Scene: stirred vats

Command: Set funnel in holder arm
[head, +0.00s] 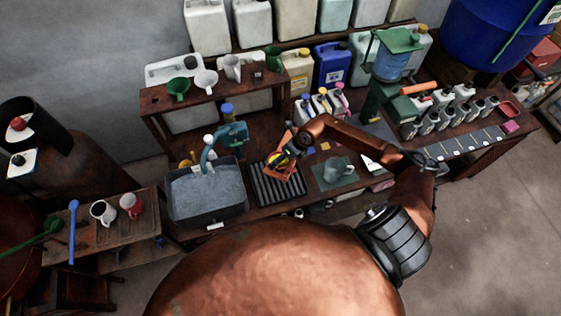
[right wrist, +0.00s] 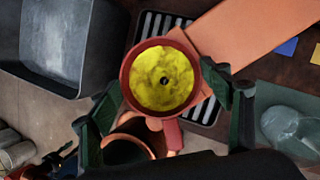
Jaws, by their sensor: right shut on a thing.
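In the right wrist view, a round red-rimmed funnel (right wrist: 163,78) with a yellow inside and a dark hole at its centre sits between the green fingers of my right gripper (right wrist: 168,108). My right gripper (head: 281,160) is shut on it, above the slatted black rack in the head view. The funnel is small and partly covered there. Just below it in the right wrist view is a brown ring-like rim (right wrist: 134,141) with a dark inside; I cannot tell whether this belongs to the holder arm. I cannot clearly pick out the holder arm. My left gripper is not in view.
A grey tub (head: 207,212) stands left of the slatted rack (head: 262,196). A grey mug (head: 337,168) stands on a mat to the right. A green stand (head: 400,40) rises farther right.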

